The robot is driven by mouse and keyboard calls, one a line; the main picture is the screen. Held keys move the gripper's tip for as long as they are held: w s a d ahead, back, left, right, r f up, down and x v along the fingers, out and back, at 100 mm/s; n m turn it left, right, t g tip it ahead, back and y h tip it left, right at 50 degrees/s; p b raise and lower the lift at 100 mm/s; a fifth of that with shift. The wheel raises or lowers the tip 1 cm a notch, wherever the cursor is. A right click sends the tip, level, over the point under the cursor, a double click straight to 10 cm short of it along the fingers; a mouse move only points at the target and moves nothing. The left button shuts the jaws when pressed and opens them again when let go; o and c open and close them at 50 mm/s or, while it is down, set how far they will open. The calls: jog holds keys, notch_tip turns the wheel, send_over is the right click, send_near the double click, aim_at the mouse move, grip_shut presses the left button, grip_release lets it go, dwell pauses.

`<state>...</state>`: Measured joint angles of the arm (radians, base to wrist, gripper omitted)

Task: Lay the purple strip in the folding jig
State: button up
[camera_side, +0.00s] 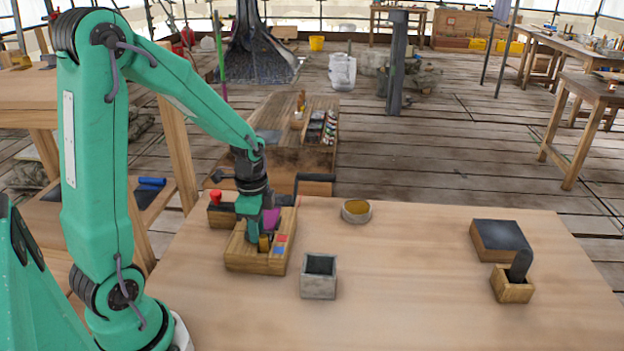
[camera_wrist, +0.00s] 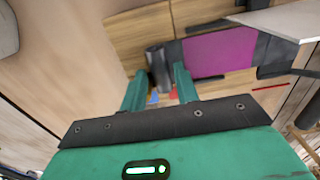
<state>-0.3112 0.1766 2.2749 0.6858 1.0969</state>
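The purple strip (camera_wrist: 220,52) lies flat beyond my fingertips in the wrist view, with dark grey parts at both ends. These look like the folding jig (camera_wrist: 265,46), on a wooden base. In the side view, a patch of purple (camera_side: 271,216) shows just right of my gripper, partly hidden by it. My gripper (camera_wrist: 163,72) has its two green fingers apart, and the strip is outside the gap. In the side view, my gripper (camera_side: 257,233) is low over a wooden tray (camera_side: 254,262). A dark grey cylinder (camera_wrist: 156,62) shows near the fingertips.
The tray holds blue (camera_side: 281,238) and red (camera_side: 279,249) pieces. A red knob (camera_side: 215,197) stands behind it. A grey square cup (camera_side: 319,276) and a round bowl (camera_side: 356,211) stand to the right. A dark-topped block (camera_side: 499,240) and small wooden box (camera_side: 512,290) are farther right. The middle table is clear.

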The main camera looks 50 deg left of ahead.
notch_tip(320, 180, up, 12)
dwell(0.6)
dwell(0.5)
jog(key=s+d+r+n+t, duration=0.5)
jog(key=s+d+n, duration=0.3)
jog(key=d+n, duration=0.1)
jog(key=shift+s+d+r+t, duration=0.2)
jog(key=shift+s+d+t, duration=0.1)
jog(key=shift+s+d, duration=0.15)
